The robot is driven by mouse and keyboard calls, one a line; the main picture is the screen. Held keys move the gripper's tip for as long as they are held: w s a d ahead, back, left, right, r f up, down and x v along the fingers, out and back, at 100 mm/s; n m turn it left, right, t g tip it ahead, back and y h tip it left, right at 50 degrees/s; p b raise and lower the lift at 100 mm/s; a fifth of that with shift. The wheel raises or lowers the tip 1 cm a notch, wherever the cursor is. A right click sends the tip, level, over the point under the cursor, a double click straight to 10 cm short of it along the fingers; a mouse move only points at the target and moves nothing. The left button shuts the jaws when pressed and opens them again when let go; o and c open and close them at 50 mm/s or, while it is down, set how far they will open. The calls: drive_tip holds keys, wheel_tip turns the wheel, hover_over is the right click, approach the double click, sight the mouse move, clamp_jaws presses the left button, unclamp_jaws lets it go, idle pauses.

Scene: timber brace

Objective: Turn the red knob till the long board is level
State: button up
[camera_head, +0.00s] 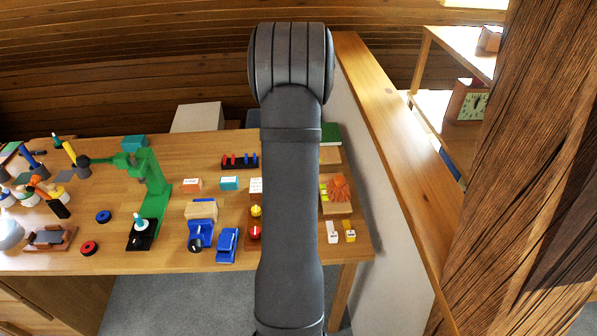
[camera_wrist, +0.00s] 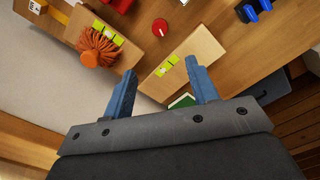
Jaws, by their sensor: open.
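In the wrist view my gripper (camera_wrist: 160,66) is open and empty, with its two blue fingers spread. A red knob (camera_wrist: 160,27) with a pale mark lies beyond the fingertips. A light wooden board (camera_wrist: 205,47) with yellow-green tags lies beyond and between the fingertips. A second wooden board (camera_wrist: 78,26) with similar tags and an orange tufted thing (camera_wrist: 97,47) is at the upper left. I cannot tell which board is the long one, or whether either is level. In the head view my arm hides my gripper and the red knob.
The wooden table (camera_head: 120,262) holds several small items. A green clamp-like stand (camera_head: 152,185) is left of my arm. Blue tools (camera_head: 227,245) stand close left of it. A wooden ledge (camera_head: 390,130) and a thick post (camera_head: 540,150) are at the right.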

wheel_tip(320, 180, down, 18)
drive_tip(key=m, duration=0.6)
drive_tip(key=shift+f+m, duration=0.1)
drive_tip(key=shift+m, duration=0.3)
drive_tip(key=c, duration=1)
